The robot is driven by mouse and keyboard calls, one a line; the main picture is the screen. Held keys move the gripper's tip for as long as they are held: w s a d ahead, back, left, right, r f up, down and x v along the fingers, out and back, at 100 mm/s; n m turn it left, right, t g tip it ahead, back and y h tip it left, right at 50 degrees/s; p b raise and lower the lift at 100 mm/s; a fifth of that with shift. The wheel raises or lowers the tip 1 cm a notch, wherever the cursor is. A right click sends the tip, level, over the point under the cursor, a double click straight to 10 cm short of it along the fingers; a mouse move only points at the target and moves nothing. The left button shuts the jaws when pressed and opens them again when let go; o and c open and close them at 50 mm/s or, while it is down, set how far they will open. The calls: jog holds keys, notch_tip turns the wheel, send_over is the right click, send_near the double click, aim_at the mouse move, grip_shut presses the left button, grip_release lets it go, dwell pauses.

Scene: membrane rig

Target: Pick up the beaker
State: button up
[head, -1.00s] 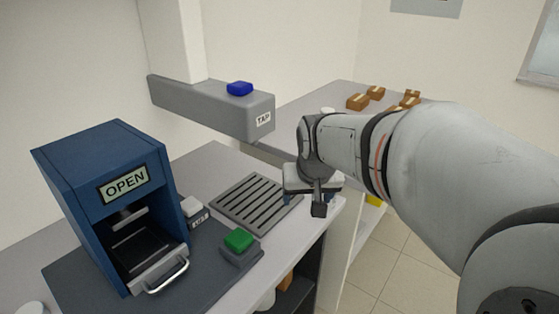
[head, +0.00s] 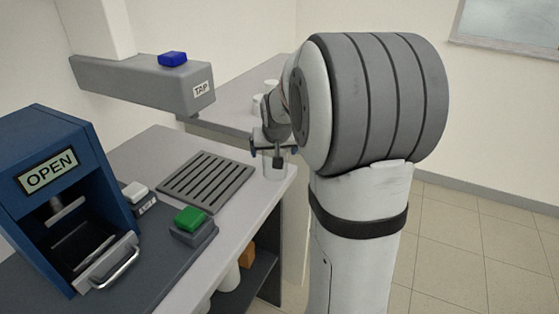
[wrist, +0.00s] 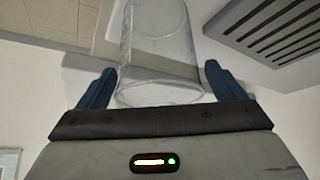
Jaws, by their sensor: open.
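The beaker is a clear glass cylinder. In the wrist view the beaker (wrist: 160,45) stands between the two blue fingers of my gripper (wrist: 155,88), which are open, with a gap visible on each side. In the head view the beaker (head: 274,168) stands near the right edge of the counter, beside the slotted drain grate (head: 205,181). My gripper (head: 270,150) is at its upper part there, and my arm hides some of the area behind.
A blue press marked OPEN (head: 50,175) stands at the left with a handled drawer. A green button (head: 190,218) and a white button (head: 135,192) sit near it. A grey tap arm (head: 145,85) with a blue button (head: 172,59) overhangs the counter.

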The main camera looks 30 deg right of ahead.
jog(key=shift+c, duration=0.3)
jog(key=c, duration=1)
jog(key=shift+c, duration=0.2)
jog(key=shift+r, duration=0.15)
